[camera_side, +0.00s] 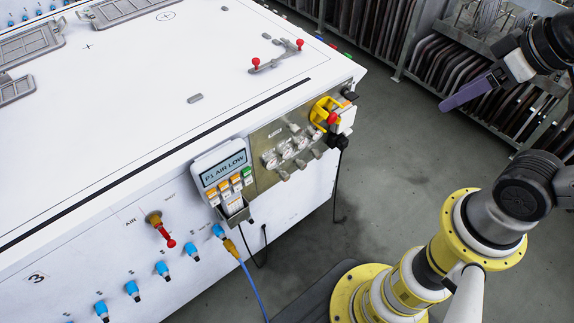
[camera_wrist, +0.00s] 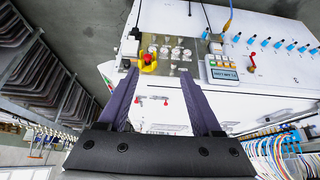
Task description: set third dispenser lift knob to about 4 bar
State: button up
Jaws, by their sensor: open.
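The metal control panel (camera_side: 262,184) on the machine's front face carries a row of small round gauges (camera_side: 286,151) with several small grey knobs (camera_side: 300,163) below them. The labels and dial readings are too small to read, so I cannot tell which knob is the third dispenser lift one. In the wrist view the panel (camera_wrist: 143,41) appears upside down, with gauges and knobs beyond the fingertips. My gripper (camera_wrist: 158,73) has two purple fingers spread wide with nothing between them. In the side view my gripper (camera_side: 446,104) hangs in the air to the right of the panel, well apart from it.
A yellow-and-red switch (camera_side: 325,112) sits at the panel's right end. A grey control box (camera_side: 222,170) displays "P1 AIR LOW". A red-handled air valve (camera_side: 161,229) and blue fittings (camera_side: 162,269) sit farther left. Racks (camera_side: 350,35) stand behind; the floor between is clear.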

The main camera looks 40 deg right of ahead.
aim_at(287, 179)
notch_tip(287, 179, up, 5)
jog(key=w+a+n+t+y, duration=0.1)
jog(key=w+a+t+y, duration=0.2)
jog(key=w+a+t, duration=1)
jog(key=w+d+f+h, duration=0.1)
jog(key=w+f+h, duration=0.1)
jog(key=f, duration=2.5)
jog(key=w+d+f+h, duration=0.1)
jog(key=w+f, duration=0.2)
jog(key=f, duration=2.5)
jog(key=shift+g, duration=0.3)
jog(key=w, duration=1.3)
jog(key=shift+w+a+r, duration=0.15)
jog(key=shift+w+a, duration=0.1)
grip_shut()
